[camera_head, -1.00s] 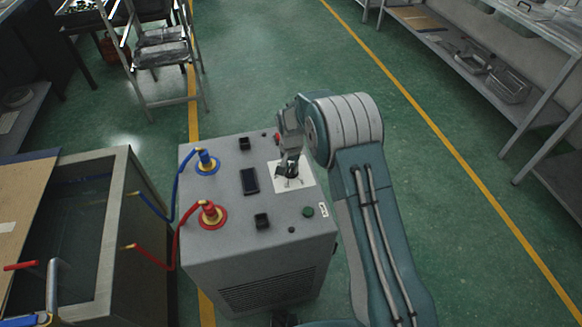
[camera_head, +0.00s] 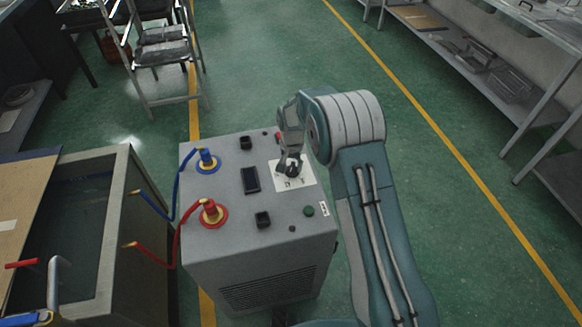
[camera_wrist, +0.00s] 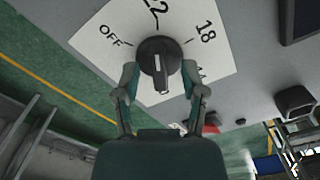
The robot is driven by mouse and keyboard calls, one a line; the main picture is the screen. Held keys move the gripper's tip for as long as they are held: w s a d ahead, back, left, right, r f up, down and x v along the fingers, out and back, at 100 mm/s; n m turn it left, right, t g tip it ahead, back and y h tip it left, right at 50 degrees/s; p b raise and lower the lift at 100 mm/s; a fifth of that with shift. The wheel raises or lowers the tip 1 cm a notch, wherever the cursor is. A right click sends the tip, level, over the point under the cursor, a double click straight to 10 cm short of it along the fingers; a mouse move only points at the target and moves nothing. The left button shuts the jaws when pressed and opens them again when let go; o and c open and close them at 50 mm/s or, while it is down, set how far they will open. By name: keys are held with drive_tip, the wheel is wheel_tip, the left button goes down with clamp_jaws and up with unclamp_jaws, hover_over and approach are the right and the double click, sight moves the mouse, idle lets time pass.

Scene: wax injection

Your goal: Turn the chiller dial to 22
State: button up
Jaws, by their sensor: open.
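The chiller dial (camera_wrist: 159,62) is a black round knob with a raised bar and a short white line on it. It sits on a white label plate (camera_wrist: 88,40) marked OFF, 22, 18 and a partly hidden number. In the wrist view the bar runs roughly up and down, its long end away from the 22; I cannot tell for sure which end points. The dial also shows in the head view (camera_head: 292,170). My gripper (camera_wrist: 160,77) is open, a finger on either side of the dial. I cannot tell whether either finger touches it.
The grey chiller (camera_head: 230,255) has a dark display (camera_head: 250,180), black switches, a green button (camera_head: 309,211) and blue (camera_head: 207,161) and red (camera_head: 212,213) hose fittings. A tank (camera_head: 120,225) stands at left. Open green floor lies behind; shelves (camera_head: 480,60) at right.

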sight(292, 167)
wheel_tip(292, 167, up, 11)
idle(0.3)
drive_tip(key=shift+a, duration=0.1)
drive_tip(key=shift+n, duration=0.3)
wheel_tip(292, 167, down, 12)
drive_tip(key=shift+w+r, duration=0.15)
drive_tip(key=shift+r, duration=0.1)
clamp_jaws()
